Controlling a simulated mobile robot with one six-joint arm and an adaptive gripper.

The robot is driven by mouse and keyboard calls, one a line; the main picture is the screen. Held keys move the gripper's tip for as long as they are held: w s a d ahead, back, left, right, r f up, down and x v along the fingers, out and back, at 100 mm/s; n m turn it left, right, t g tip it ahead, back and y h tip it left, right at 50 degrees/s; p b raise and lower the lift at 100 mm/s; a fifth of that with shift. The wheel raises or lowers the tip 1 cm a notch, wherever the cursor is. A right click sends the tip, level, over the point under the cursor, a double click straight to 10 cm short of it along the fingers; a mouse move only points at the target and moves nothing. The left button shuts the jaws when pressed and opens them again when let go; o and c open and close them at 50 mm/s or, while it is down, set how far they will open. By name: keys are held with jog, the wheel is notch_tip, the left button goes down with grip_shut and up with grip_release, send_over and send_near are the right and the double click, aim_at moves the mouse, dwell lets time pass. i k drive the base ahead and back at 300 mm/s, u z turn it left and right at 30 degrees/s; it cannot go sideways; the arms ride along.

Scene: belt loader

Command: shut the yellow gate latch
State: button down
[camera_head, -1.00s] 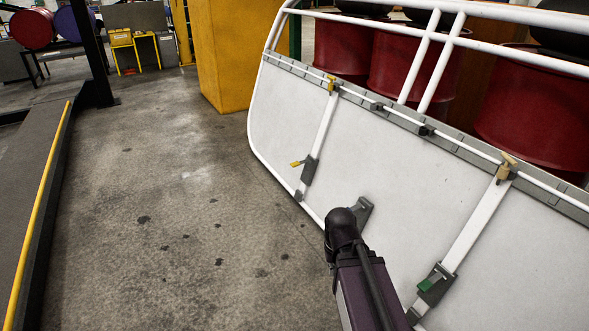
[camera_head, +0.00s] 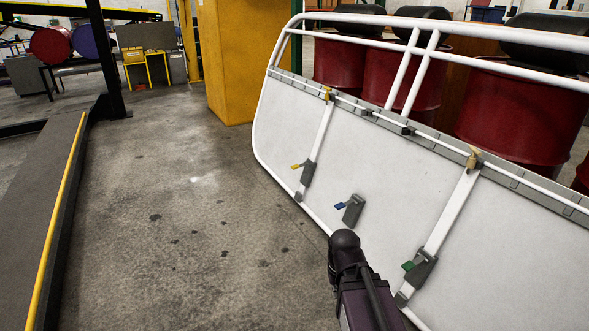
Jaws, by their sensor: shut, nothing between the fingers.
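The yellow gate latch (camera_head: 307,173) is a dark grey block low on the white gate panel (camera_head: 275,127), at the lower end of the left white upright bar. Its small yellow lever (camera_head: 296,167) sticks out to the left of the block. A blue-lever latch (camera_head: 352,209) sits lower and to the right. A green-lever latch (camera_head: 420,268) is on the right upright bar. A dark link of my arm with a rounded black joint reaches up from the bottom centre, below the blue latch in the picture. My gripper does not show.
Red drums (camera_head: 405,67) stand behind the gate's white rails. A yellow pillar (camera_head: 240,60) stands at the gate's far left end. A dark ramp with a yellow edge (camera_head: 57,210) runs along the left. The concrete floor (camera_head: 180,230) between is clear.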

aim_at(296, 167)
jog(key=u, duration=0.35)
jog(key=i, duration=0.65)
jog(key=u, duration=0.4)
jog(key=i, duration=1.45)
jog(key=z, duration=0.45)
jog(key=i, duration=0.6)
jog(key=z, duration=0.9)
jog(key=i, duration=0.6)
jog(key=z, duration=0.3)
